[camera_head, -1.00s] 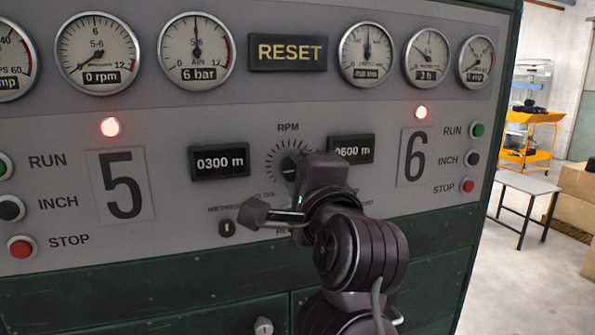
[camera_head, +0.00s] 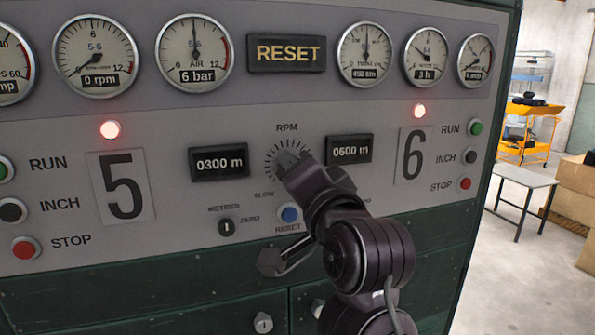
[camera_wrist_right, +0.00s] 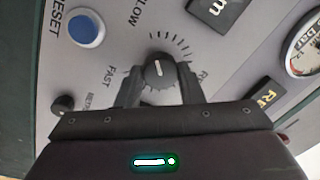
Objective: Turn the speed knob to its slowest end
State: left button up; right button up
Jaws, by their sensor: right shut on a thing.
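The speed knob (camera_wrist_right: 158,70) is a round black knob with a white line, inside a ring of dial marks under the RPM label. In the right wrist view its line is close to upright, and SLOW and FAST are printed to its left. My right gripper (camera_wrist_right: 160,90) has a finger on each side of the knob and is shut on it. In the head view this gripper (camera_head: 290,160) covers the knob, and its arm reaches in from the lower right. SLOW reads at the dial's lower left there. My left gripper is not in view.
A blue reset button (camera_head: 289,213) sits just below the dial, and a small black switch (camera_head: 226,228) to its left. Counters (camera_head: 219,162) (camera_head: 349,149) flank the dial. Run, inch and stop buttons line both sides. Gauges run along the top.

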dwell(0.6)
jog(key=o, duration=1)
jog(key=shift+c, duration=0.2)
jog(key=b+v, duration=0.2)
jog(key=v, duration=0.5)
jog(key=shift+s, duration=0.4)
jog(key=shift+d+f, duration=0.1)
